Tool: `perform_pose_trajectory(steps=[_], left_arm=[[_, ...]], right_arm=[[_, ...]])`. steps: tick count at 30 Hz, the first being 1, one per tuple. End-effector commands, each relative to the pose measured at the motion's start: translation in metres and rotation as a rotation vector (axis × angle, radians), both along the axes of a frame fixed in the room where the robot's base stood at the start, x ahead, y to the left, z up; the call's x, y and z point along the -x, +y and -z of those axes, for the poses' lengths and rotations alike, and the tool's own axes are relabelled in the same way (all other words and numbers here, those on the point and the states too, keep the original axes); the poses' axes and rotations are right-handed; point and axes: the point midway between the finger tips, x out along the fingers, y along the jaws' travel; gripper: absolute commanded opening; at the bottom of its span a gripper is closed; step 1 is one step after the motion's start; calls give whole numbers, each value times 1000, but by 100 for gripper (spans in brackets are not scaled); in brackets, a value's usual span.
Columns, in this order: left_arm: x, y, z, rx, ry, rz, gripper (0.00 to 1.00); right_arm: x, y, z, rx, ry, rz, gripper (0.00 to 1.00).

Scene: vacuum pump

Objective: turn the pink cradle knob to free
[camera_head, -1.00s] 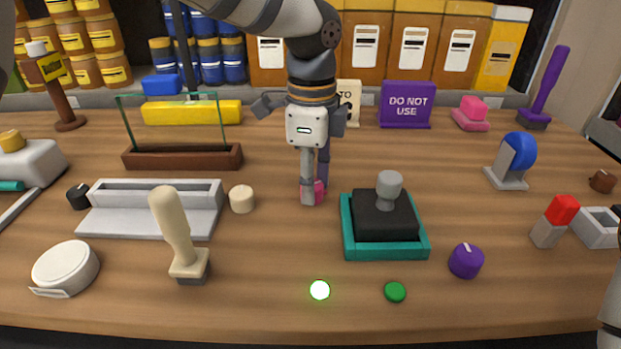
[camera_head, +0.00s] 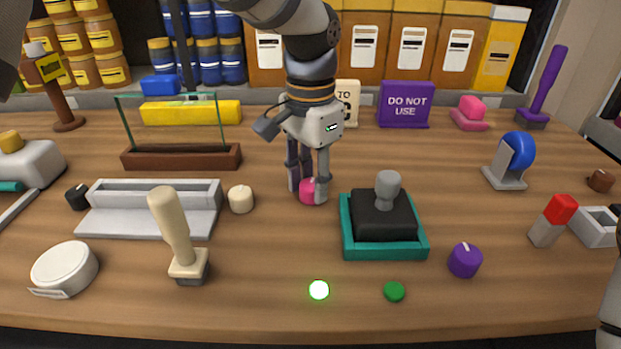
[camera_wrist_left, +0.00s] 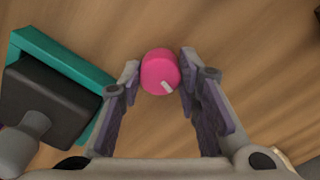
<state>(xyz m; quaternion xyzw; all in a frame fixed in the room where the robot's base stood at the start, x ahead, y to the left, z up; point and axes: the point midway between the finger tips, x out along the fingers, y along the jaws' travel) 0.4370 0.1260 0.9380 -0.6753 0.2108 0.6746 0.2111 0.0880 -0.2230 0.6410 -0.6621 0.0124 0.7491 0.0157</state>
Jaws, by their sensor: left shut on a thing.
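The pink knob (camera_head: 308,191) stands on the wooden table near the middle of the head view. In the left wrist view the pink knob (camera_wrist_left: 160,72) shows its round top with a pale pointer mark near its edge, toward the lower right. My left gripper (camera_head: 308,190) comes down over the knob from above, with one finger on each side of it. In the left wrist view the left gripper (camera_wrist_left: 160,75) has its fingertips on either side of the knob. My right gripper does not show. No label around the knob can be read.
A black block with a grey knob on a teal base (camera_head: 384,250) stands close to the right. A cream knob (camera_head: 241,199) and grey tray (camera_head: 150,222) are to the left. A purple knob (camera_head: 465,260), lit green lamp (camera_head: 319,290) and cream lever (camera_head: 172,225) stand nearer the front.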

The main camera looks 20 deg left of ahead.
Motion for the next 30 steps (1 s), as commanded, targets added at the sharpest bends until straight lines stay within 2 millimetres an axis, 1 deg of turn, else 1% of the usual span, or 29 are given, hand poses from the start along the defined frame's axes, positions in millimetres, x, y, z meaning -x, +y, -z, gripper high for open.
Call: perform_pose_trajectory(steps=[6, 12, 19, 30], left_arm=[[0, 0, 1, 0, 2, -124, 3], [0, 0, 1, 0, 2, -194, 3], [0, 0, 1, 1, 3, -226, 3], [1, 0, 2, 0, 4, -229, 3]], right_arm=[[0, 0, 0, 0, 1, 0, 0], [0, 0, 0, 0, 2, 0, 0], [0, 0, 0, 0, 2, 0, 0], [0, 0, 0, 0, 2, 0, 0]])
